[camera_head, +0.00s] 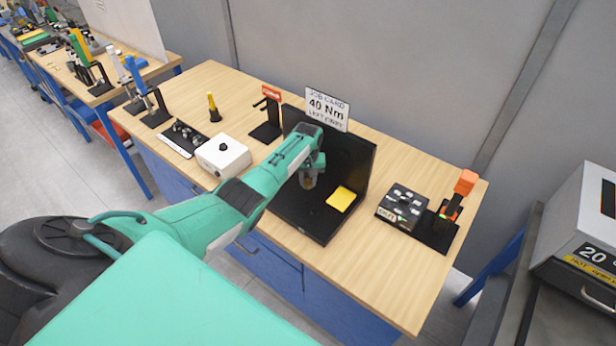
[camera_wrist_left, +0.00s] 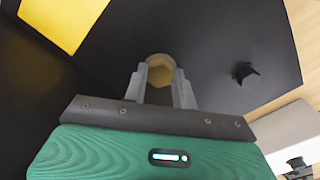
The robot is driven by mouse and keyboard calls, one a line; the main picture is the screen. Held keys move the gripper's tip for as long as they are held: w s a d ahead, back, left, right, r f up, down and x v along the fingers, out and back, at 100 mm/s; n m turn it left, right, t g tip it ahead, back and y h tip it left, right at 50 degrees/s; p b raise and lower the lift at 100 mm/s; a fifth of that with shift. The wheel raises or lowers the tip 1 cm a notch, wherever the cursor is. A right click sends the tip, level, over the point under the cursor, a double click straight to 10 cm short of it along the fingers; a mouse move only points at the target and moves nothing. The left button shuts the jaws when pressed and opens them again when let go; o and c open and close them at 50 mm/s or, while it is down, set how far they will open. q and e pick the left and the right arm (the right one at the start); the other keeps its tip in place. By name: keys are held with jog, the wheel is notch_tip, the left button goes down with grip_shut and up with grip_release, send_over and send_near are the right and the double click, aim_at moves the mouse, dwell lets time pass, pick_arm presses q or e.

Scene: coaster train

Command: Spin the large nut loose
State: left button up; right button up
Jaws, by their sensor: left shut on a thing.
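The large nut (camera_wrist_left: 160,66) is brass-coloured and hexagonal, and it sits between the two grey fingers of my left gripper (camera_wrist_left: 160,88) in the left wrist view. The fingers are shut on its sides. In the head view my left gripper (camera_head: 309,180) reaches in from the left, in front of the black fixture (camera_head: 350,160), with the nut partly hidden by the arm. A yellow pad (camera_head: 341,198) lies on the fixture's base, right of the gripper. My right gripper is not in view.
A white box with a black knob (camera_head: 223,155) stands left of the fixture. A job card reading 40 Nm (camera_head: 327,107) stands behind. A black switch box (camera_head: 403,207) and an orange-handled tool (camera_head: 463,187) are at right. Bare wood (camera_head: 380,260) lies in front.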

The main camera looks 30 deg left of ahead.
aim_at(308, 181)
pick_arm(q)
jog(key=shift+n+p, duration=0.35)
jog(key=shift+n, duration=1.85)
jog(key=o, duration=1)
notch_tip(308, 181, up, 14)
jog(key=b, duration=0.3)
jog(key=shift+b, duration=0.35)
jog(key=shift+f, duration=0.1)
